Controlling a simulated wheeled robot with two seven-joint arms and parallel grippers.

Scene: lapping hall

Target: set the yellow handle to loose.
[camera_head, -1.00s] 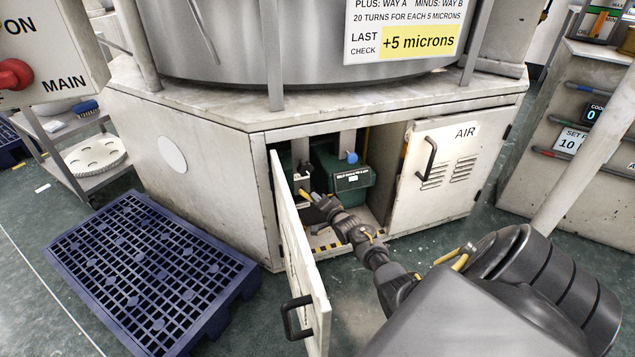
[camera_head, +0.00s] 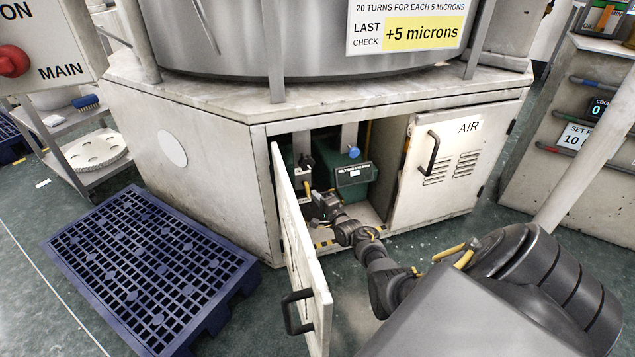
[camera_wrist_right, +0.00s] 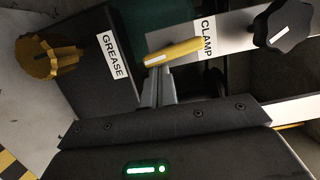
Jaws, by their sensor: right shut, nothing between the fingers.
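The yellow handle (camera_wrist_right: 172,52) shows in the right wrist view beside the CLAMP label (camera_wrist_right: 208,37), roughly in line with its pale plate. It shows small in the head view (camera_head: 307,187), nearly upright inside the open cabinet. My right gripper (camera_head: 317,195) reaches into that cabinet. In the right wrist view its fingers (camera_wrist_right: 157,75) are shut and empty, with the tips right by the handle's left part. I cannot tell whether they touch it. No loose or tight marking is readable. My left gripper is out of view.
A black knob (camera_wrist_right: 284,26) sits on the clamp plate, and a brass knob (camera_wrist_right: 50,58) by the GREASE label. The open cabinet door (camera_head: 300,250) stands left of my right arm; the AIR door (camera_head: 440,160) is shut. A blue pallet (camera_head: 150,270) lies left.

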